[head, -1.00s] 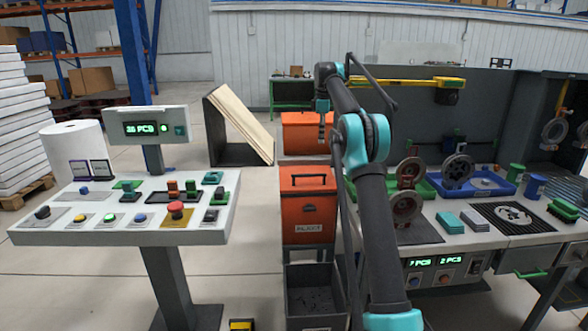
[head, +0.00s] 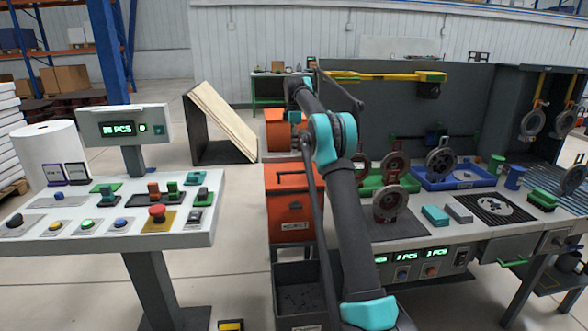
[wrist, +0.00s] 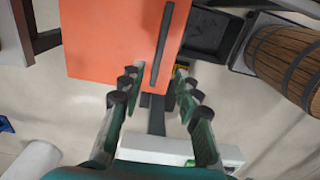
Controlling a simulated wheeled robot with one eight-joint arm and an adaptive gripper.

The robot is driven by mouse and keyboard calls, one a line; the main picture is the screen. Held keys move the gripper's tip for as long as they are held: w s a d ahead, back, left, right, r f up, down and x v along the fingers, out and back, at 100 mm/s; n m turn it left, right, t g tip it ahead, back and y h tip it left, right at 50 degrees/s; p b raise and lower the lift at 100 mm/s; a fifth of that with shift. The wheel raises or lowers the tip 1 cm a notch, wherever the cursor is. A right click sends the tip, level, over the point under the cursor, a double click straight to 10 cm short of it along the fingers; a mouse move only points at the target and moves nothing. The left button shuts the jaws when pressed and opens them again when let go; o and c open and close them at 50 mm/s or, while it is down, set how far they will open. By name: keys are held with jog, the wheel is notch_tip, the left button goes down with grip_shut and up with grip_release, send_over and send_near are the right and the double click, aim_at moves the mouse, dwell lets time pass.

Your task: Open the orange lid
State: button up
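The orange lid (head: 292,174) is closed on top of an orange bin with a paper label on its front. In the wrist view the lid (wrist: 105,40) fills the upper middle, with a long black bar handle (wrist: 168,38) across it. My gripper (wrist: 157,80) is open, with several dark-tipped fingers spread on both sides. The near end of the handle appears between the fingertips, and I see no grip on it. In the head view my gripper (head: 297,120) hangs above and behind the lid, partly hidden by my arm.
A dark open crate (head: 297,295) sits in front, below the lidded bin. The button console (head: 110,220) is at left, the workbench with wheel-like parts (head: 400,225) at right. A wooden barrel (wrist: 285,55) shows in the wrist view.

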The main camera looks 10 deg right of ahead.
notch_tip(320, 180, down, 11)
jog(key=shift+r, duration=0.1)
dwell(0.3)
grip_shut()
dwell(0.4)
